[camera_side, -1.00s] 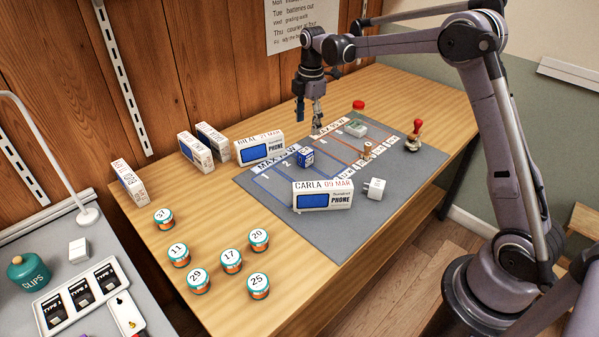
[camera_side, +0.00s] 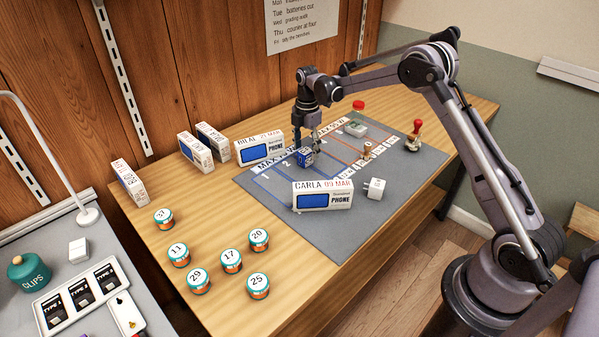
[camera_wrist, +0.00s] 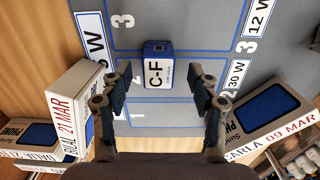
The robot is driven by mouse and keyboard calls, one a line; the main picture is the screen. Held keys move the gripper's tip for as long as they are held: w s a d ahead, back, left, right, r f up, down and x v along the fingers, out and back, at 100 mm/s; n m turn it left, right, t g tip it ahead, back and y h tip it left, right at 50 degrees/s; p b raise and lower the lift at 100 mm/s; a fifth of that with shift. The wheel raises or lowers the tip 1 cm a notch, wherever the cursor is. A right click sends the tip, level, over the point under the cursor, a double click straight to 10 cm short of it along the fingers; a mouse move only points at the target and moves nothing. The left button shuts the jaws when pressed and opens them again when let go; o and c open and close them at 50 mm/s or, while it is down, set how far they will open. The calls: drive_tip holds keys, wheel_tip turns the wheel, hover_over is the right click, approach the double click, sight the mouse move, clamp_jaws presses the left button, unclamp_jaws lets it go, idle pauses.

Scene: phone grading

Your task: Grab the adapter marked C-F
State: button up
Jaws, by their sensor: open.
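The adapter marked C-F (camera_wrist: 159,68) is a small blue and white block standing on the grey mat (camera_wrist: 210,14) in the wrist view. It sits in the blue-lined grid, near the cells numbered 2 and 3. In the side view the adapter (camera_side: 306,157) is at the middle of the mat. My gripper (camera_wrist: 160,88) is open, with a dark finger on each side and the adapter ahead between them. In the side view my gripper (camera_side: 307,146) is right at the adapter.
The phone box CARLA (camera_side: 323,195) stands in front of the adapter and the box BILAL (camera_side: 259,149) to its left. Several numbered jars (camera_side: 231,261) stand at the left.

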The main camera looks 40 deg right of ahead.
sight(306, 151)
drive_tip(key=shift+w+f, duration=0.1)
drive_tip(key=shift+f, duration=1.7)
drive_tip(key=c, duration=1.2)
drive_tip(key=shift+o, duration=0.2)
